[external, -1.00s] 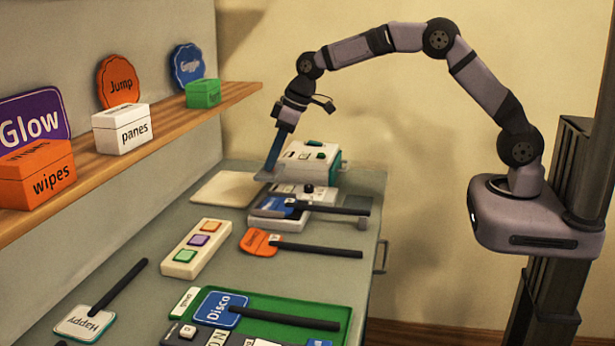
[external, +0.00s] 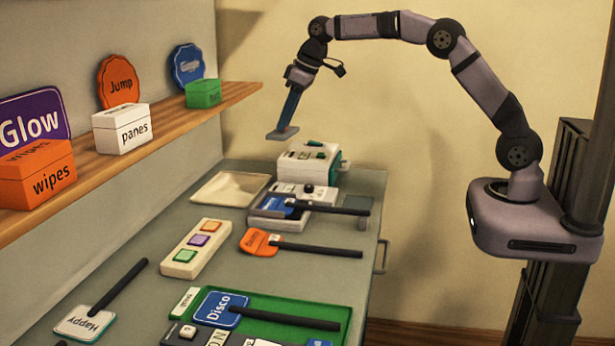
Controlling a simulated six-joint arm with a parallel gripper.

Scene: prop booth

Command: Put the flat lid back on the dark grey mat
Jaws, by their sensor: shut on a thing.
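My gripper (external: 290,108) is shut on a small flat grey lid (external: 282,133) and holds it in the air, above and left of the white box with the green top. The lid looks close to level and touches nothing below.
A shallow cream tray (external: 212,202) lies at the back left. A white box (external: 307,162) stands at the back. A button block (external: 198,248), an orange paddle (external: 259,242) and a green tray (external: 332,310) fill the nearer table. A wooden shelf (external: 150,148) juts out at left.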

